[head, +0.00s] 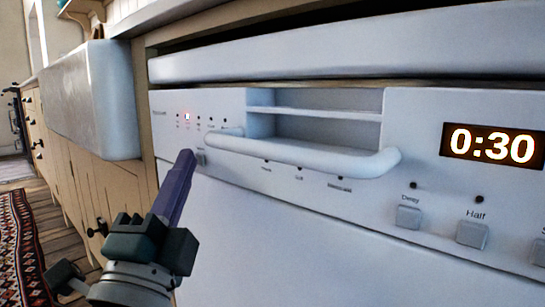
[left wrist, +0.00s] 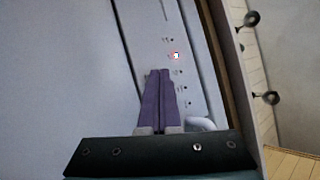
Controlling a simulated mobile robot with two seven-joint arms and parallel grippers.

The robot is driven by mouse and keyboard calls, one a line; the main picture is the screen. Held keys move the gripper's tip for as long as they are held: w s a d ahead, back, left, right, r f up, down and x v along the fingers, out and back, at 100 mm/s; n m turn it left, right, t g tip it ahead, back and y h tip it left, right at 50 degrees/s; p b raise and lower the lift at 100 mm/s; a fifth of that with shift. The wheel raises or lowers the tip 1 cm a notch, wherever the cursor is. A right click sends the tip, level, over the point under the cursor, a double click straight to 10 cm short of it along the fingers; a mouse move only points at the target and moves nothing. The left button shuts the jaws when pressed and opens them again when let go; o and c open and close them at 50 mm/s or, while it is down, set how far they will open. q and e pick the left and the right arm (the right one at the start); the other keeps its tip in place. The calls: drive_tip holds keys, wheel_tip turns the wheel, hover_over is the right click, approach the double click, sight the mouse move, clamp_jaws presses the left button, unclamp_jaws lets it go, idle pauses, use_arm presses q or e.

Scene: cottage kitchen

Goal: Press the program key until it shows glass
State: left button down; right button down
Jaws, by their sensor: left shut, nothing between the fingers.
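The white dishwasher front (head: 300,230) fills the head view. A small grey key (head: 201,158), likely the program key, sits below the row, partly hidden by my fingers. My left gripper (head: 187,155) is shut and empty, its purple fingertips (left wrist: 159,73) at or just before this key; I cannot tell whether they touch. My right gripper is not in view.
A white bar handle (head: 300,155) juts out right of my fingers. A Delay key (head: 409,217) and a Half key (head: 472,234) sit at the right. A white sink (head: 92,100) and wooden cabinets stand left.

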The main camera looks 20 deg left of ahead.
use_arm(q)
drive_tip(key=shift+s+a+p, duration=0.25)
drive_tip(key=shift+s+p, duration=0.05)
drive_tip(key=shift+s, duration=0.25)
drive_tip(key=s+p, duration=0.1)
drive_tip(key=s+a+p, duration=0.1)
drive_tip(key=s, duration=0.1)
drive_tip(key=s+a, duration=0.1)
drive_tip(key=s, duration=0.1)
drive_tip(key=shift+s+a+p, duration=0.15)
drive_tip(key=shift+s+p, duration=0.1)
drive_tip(key=shift+p, duration=0.15)
idle(2.2)
